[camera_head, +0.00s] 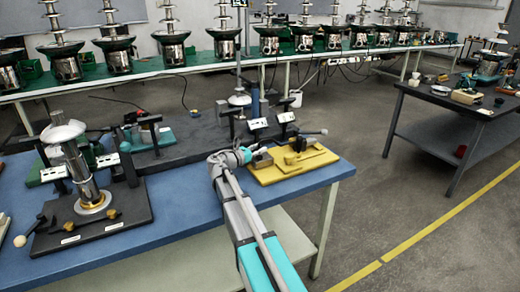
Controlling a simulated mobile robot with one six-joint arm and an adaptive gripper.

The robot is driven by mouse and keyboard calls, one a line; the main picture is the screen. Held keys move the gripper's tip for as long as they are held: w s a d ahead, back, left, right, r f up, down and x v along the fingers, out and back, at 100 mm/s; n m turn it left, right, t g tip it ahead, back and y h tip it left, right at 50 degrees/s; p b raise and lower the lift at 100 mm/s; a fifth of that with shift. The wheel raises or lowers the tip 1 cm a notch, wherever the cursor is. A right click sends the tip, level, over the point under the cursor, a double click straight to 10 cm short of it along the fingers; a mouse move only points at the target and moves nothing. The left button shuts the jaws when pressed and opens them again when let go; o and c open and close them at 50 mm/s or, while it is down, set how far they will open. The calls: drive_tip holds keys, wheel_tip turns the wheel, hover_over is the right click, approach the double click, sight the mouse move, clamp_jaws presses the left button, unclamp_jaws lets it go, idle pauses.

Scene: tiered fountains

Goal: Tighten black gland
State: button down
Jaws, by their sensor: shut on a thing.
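A yellow board (278,174) lies near the right end of the blue-topped table (190,184). A raised yellow block (316,158) sits on it. A dark, black part (298,144) stands on this block. It may be the black gland, but it is too small to tell. My arm reaches up from the bottom of the view. My gripper (260,157) is at the left side of the yellow board, pointing right. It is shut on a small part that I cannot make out. The fingertips are small and partly hidden in this view.
A black board (108,222) with a tall metal tiered fountain (88,180) stands at the left. Small stands with white labels (258,124) rise behind my gripper. A long green table (185,76) with several fountains runs along the back.

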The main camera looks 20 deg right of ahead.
drive_tip(key=shift+w+g, duration=0.1)
drive_tip(key=shift+g, duration=0.2)
drive_tip(key=m+g, duration=0.3)
drive_tip(key=g, duration=0.2)
drive_tip(key=shift+w+m+h, duration=0.15)
drive_tip(key=shift+m+h, duration=0.15)
drive_tip(key=shift+m, duration=0.1)
drive_tip(key=shift+s+m+g+y, duration=0.1)
drive_tip(key=shift+m+g+y, duration=0.3)
drive_tip(key=shift+m+g, duration=0.85)
drive_tip(key=shift+s+m+g+y, duration=0.1)
drive_tip(key=shift+m+g+y, duration=0.45)
drive_tip(key=shift+g, duration=1.3)
drive_tip(key=shift+c, duration=2)
unclamp_jaws()
drive_tip(key=shift+a, duration=0.1)
drive_tip(key=shift+v, duration=3.7)
